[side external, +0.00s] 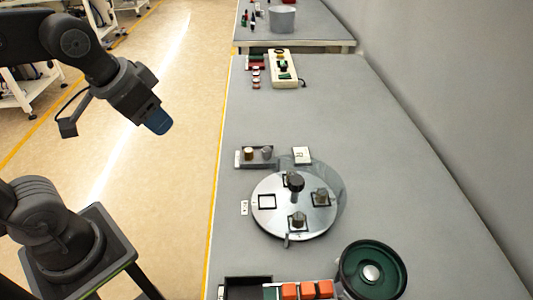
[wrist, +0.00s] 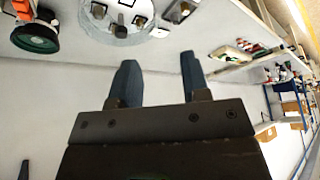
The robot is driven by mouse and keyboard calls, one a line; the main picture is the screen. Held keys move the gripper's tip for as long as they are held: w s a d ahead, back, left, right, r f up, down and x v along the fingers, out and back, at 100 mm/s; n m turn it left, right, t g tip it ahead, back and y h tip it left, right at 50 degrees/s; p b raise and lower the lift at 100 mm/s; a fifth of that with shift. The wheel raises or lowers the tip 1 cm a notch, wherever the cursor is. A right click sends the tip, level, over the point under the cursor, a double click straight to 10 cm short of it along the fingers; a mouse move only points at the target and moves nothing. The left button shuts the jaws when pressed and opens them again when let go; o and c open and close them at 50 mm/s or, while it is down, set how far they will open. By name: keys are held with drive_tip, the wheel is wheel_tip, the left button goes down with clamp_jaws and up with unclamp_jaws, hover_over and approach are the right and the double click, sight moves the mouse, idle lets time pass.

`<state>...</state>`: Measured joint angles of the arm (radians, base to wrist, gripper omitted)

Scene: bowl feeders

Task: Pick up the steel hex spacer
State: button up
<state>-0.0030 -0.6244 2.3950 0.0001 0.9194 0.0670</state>
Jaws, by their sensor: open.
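A small grey steel part (side external: 266,153), likely the steel hex spacer, stands beside a brass-coloured part (side external: 248,153) on a small dark tray (side external: 240,160). Its hex shape is too small to confirm. My gripper (side external: 157,122) is in the air left of the table, apart from all of these. In the wrist view its two blue fingers (wrist: 158,78) are spread and empty.
A green bowl feeder (side external: 355,268) and orange blocks (side external: 307,290) are at the near end. A control box (side external: 283,70) is farther back. The table right of the dial is clear.

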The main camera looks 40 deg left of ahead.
drive_tip(key=w+m+g, duration=0.2)
drive_tip(key=w+m, duration=0.1)
drive_tip(key=w, duration=1)
drive_tip(key=m+g, duration=0.3)
drive_tip(key=m, duration=0.2)
hover_over(266, 149)
wheel_tip(266, 149, down, 16)
drive_tip(key=f, duration=0.8)
drive_tip(key=shift+w+d, duration=0.2)
drive_tip(key=shift+w, duration=0.1)
drive_tip(key=shift+s+a+f, duration=0.1)
drive_tip(key=shift+s+f, duration=0.05)
drive_tip(key=shift+f, duration=1.35)
drive_tip(key=shift+s+f, duration=0.15)
drive_tip(key=shift+f, duration=1.35)
drive_tip(key=c, duration=0.7)
